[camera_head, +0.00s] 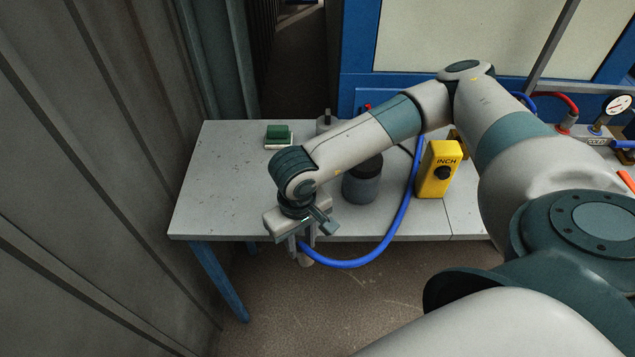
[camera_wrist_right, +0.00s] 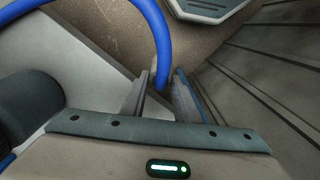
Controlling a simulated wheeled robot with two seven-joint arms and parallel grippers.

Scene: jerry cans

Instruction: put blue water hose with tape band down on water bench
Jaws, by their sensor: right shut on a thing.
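The blue water hose (camera_head: 345,263) hangs in a loop past the front edge of the white-topped water bench (camera_head: 215,185). It runs up behind my right arm towards the back. My right gripper (camera_head: 304,248) points down at the bench's front edge and is shut on the hose near its end. In the right wrist view the hose (camera_wrist_right: 157,35) curves down between the two fingers (camera_wrist_right: 163,97). A tape band cannot be made out, and the gripped part is mostly hidden by the fingers. My left gripper is not in view.
A dark lidded jar (camera_head: 362,184) and a yellow INCH box (camera_head: 438,168) stand right of my gripper. A green block (camera_head: 278,134) lies at the back left. The bench's left part is clear. A corrugated wall (camera_head: 90,180) rises on the left.

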